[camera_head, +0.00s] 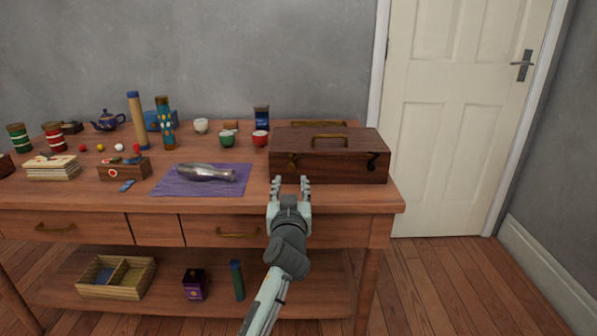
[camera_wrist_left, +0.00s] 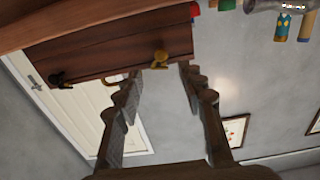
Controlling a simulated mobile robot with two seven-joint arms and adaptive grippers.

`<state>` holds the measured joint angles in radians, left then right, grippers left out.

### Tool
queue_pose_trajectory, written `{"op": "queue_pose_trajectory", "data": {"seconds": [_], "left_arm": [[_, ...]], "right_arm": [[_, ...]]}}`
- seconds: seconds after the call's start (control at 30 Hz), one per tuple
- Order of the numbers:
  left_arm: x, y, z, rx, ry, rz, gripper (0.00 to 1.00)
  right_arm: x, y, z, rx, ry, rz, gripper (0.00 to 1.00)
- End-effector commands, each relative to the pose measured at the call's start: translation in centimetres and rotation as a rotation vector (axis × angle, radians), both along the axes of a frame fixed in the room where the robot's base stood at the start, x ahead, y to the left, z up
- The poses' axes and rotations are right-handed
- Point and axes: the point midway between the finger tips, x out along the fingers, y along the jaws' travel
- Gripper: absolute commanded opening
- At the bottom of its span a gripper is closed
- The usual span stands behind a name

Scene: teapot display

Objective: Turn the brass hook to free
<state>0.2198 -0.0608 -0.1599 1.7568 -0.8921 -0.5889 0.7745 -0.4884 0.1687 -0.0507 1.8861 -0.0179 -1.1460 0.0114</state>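A dark wooden chest (camera_head: 330,170) with a brass handle on its lid stands at the right end of the table. The brass hook (camera_head: 291,161) is on the left of its front face; a dark hook (camera_head: 372,161) is on the right. My left gripper (camera_head: 290,182) is open and empty in front of the chest, below the brass hook. In the left wrist view, the chest (camera_wrist_left: 110,45) appears upside down. There the brass hook (camera_wrist_left: 174,60) shows between and beyond the spread fingertips (camera_wrist_left: 162,78), apparently apart from them. My right gripper is not in view.
A purple cloth (camera_head: 165,186) with a shiny metal object (camera_head: 205,173) lies left of the chest. A red cup (camera_head: 260,138) and a blue tin (camera_head: 261,117) stand close to its left side. The floor right of the table is clear.

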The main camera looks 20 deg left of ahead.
Motion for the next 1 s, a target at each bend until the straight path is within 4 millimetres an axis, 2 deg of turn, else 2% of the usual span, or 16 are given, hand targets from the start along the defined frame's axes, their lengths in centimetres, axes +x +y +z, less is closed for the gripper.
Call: {"op": "queue_pose_trajectory", "data": {"seconds": [0.2, 0.4, 0.53, 0.77, 0.8, 1.0], "left_arm": [[3.4, 1.1, 0.1, 0.004, 0.002, 0.002, 0.4], [5.9, 1.8, 0.0, 0.003, 0.003, 0.002, 0.4], [6.6, 2.1, -0.1, 0.002, 0.004, 0.003, 0.4], [6.7, 2.1, -0.1, 0.001, 0.003, 0.003, 0.4], [6.6, 2.1, -0.1, 0.001, 0.003, 0.003, 0.38], [6.6, 2.1, -0.1, 0.001, 0.004, 0.003, 0.14]], "right_arm": [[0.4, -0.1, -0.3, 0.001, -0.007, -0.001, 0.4], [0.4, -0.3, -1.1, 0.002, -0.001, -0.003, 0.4], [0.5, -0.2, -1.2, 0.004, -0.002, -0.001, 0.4], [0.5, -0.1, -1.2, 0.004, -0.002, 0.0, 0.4], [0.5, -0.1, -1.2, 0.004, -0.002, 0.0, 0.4], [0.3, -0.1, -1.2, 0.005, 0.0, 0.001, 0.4]]}}
